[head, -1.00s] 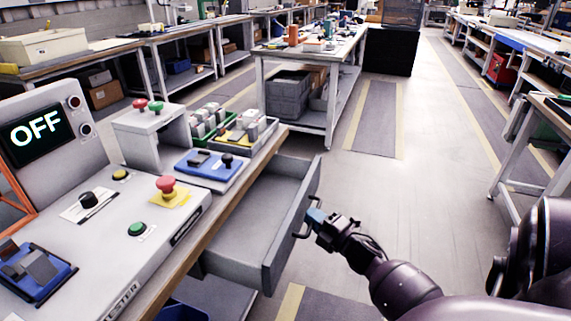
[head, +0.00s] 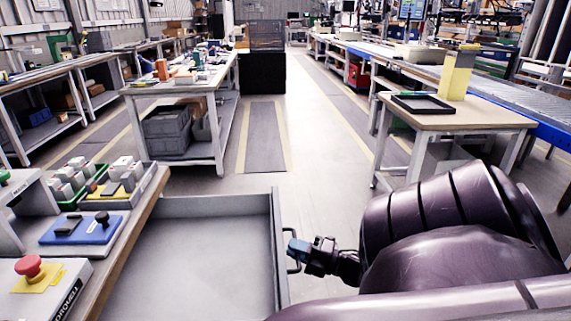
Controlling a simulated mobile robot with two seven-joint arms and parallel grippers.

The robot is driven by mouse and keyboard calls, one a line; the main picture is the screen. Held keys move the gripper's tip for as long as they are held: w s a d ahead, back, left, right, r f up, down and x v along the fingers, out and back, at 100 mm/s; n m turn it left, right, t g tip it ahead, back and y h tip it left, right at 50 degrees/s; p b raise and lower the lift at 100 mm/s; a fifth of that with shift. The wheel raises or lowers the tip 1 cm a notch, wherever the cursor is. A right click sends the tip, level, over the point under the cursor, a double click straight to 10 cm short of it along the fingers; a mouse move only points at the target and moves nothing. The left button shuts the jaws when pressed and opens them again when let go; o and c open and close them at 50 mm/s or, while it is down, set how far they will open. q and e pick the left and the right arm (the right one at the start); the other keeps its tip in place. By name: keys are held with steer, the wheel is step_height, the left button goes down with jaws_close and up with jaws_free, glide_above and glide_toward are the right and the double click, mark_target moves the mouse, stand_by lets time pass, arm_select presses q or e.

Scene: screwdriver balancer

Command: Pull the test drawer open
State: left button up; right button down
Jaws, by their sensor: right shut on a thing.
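The grey test drawer (head: 190,260) stands pulled out from under the left workbench. Its inside is empty where it shows; its near end is cut off by the picture's bottom edge. A dark bar handle (head: 291,262) is on the drawer's front panel. My right gripper (head: 293,250) is at this handle from the right, shut on it. My left gripper is not in the head view.
The workbench (head: 140,220) at left carries a red mushroom button (head: 30,267), a blue switch block (head: 82,229) and bins of switches (head: 70,185). A side table (head: 450,118) stands at right. The aisle floor (head: 310,170) ahead is clear.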

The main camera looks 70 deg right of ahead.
steer(key=c, duration=1.5)
jaws_free()
steer(key=shift+o, duration=0.2)
steer(key=s+f, duration=0.2)
steer(key=s, duration=0.8)
steer(key=shift+s, duration=0.35)
